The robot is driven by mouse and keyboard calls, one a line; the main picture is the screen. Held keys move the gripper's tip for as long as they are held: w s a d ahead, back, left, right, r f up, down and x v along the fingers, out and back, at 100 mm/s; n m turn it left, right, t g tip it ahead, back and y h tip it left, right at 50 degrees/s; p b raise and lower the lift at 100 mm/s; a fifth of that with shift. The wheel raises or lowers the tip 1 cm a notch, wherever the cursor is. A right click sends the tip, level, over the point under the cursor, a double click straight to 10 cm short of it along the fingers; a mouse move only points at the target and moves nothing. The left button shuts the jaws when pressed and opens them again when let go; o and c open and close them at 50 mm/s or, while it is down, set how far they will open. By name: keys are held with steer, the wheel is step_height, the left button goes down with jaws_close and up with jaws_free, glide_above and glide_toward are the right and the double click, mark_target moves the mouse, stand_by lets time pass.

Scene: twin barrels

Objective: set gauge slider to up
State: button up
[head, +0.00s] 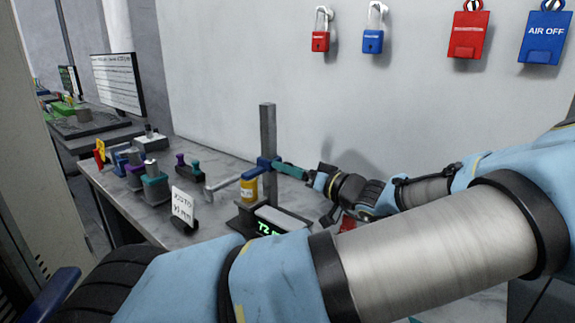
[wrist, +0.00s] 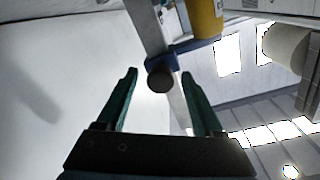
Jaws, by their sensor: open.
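The height gauge stands on the bench with a grey upright column (head: 268,130) and a dark base with a green-lit display (head: 270,229). Its blue slider (head: 262,162) sits around mid-height on the column, with an arm reaching left. In the wrist view the slider (wrist: 190,45) carries a dark round knob (wrist: 163,79). My gripper (head: 281,164) is at the slider's right side, its teal fingers pointing left. In the wrist view the gripper (wrist: 160,76) is open, with the knob showing between its fingertips. Neither finger visibly touches it. The knob is hidden in the head view.
A yellow cylinder (head: 249,187) stands left of the column under the slider's arm. A white sign (head: 183,207) and several coloured blocks (head: 155,183) stand farther left. The wall with padlocks (head: 373,40) is close behind. My arm hides the bench's right part.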

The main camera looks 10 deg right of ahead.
steer(key=shift+w+a, duration=0.3)
steer(key=shift+w, duration=0.05)
jaws_close()
stand_by(0.4)
steer(key=shift+r, duration=0.1)
stand_by(0.8)
